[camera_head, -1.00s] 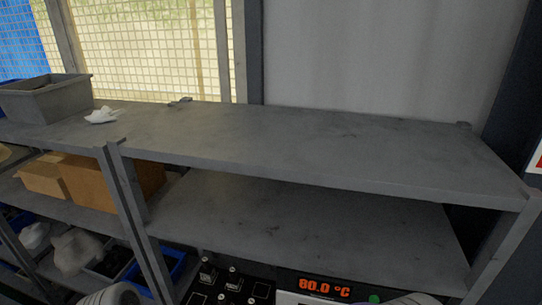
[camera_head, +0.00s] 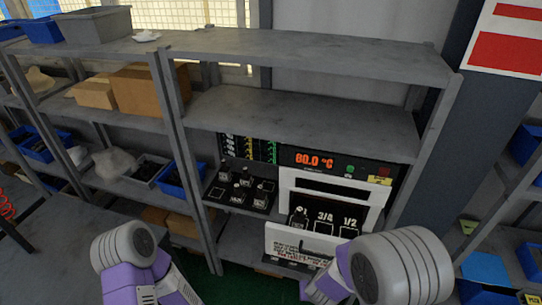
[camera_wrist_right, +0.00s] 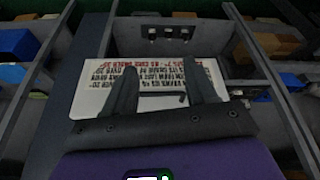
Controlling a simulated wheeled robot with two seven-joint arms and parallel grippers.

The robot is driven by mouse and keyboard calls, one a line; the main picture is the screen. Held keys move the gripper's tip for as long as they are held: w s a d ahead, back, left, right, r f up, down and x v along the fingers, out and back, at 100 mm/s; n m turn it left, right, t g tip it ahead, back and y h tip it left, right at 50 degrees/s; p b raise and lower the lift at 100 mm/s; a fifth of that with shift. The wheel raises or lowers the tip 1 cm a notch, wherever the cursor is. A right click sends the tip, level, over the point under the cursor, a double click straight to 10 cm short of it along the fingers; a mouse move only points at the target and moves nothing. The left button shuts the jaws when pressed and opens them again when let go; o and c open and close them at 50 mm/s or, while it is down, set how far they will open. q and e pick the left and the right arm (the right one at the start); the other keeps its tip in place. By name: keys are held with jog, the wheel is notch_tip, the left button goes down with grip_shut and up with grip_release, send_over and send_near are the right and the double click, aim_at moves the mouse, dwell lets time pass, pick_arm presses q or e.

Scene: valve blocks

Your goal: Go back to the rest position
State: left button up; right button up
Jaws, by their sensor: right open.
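In the wrist view my right gripper (camera_wrist_right: 159,66) is open, with its two dark fingers apart and nothing held between them. Beyond it is a white panel (camera_wrist_right: 88,100) with upside-down lettering and a dark handle; I cannot tell whether the fingers touch it. In the head view the lettered white panel (camera_head: 285,240) lies at the foot of a machine (camera_head: 300,157) that displays 80.0 °C. My right arm covers part of it. My left gripper is out of view; only its arm shows at the bottom left.
Dark valve blocks (camera_head: 240,187) stand on the shelf left of the machine. Cardboard boxes (camera_head: 150,88) and blue bins (camera_head: 182,180) fill the left shelves. A second rack (camera_head: 505,175) stands at the right.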

pick_arm(q)
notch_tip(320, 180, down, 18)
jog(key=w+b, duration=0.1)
jog(key=b, duration=1.5)
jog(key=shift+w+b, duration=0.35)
jog(key=shift+b, duration=0.05)
pick_arm(e)
jog(key=s+a+f+m+g+y, duration=0.1)
jog(key=s+f, duration=0.3)
jog(key=f, duration=1.2)
jog(key=s+a+f+m+g+y, duration=0.1)
jog(key=s+f+g+y, duration=0.1)
jog(key=f, duration=1.4)
jog(key=shift+s+a+f+g+y, duration=0.2)
jog(key=shift+s+a+g+y, duration=0.15)
jog(key=shift+s+y, duration=0.65)
jog(key=shift+s, duration=0.2)
jog(key=shift+c, duration=0.3)
